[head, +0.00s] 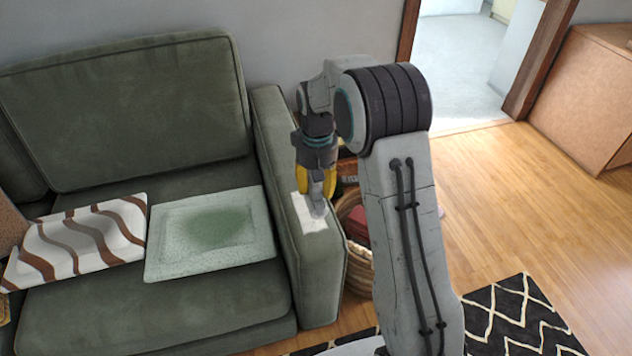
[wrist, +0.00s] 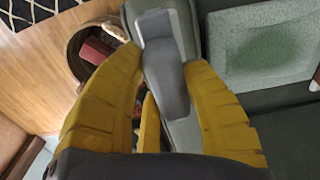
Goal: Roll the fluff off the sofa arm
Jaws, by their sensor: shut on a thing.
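My gripper (head: 316,194), with yellow fingers, points down over the front part of the green sofa arm (head: 274,130). It is shut on a grey tool, which looks like the lint roller (head: 318,208). In the wrist view, the lint roller (wrist: 172,88) stands out between the fingers, with a wider block at its far end. A white patch (head: 308,223), perhaps the fluff, lies on the arm top right below and around the tool. I cannot tell whether the tool touches it.
A pale green cushion (head: 165,255) and a brown-striped cushion (head: 75,246) lie on the seat left of the arm. A wicker basket (head: 356,268) with red things stands close on the arm's right. A patterned rug (head: 515,318) lies on open wooden floor.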

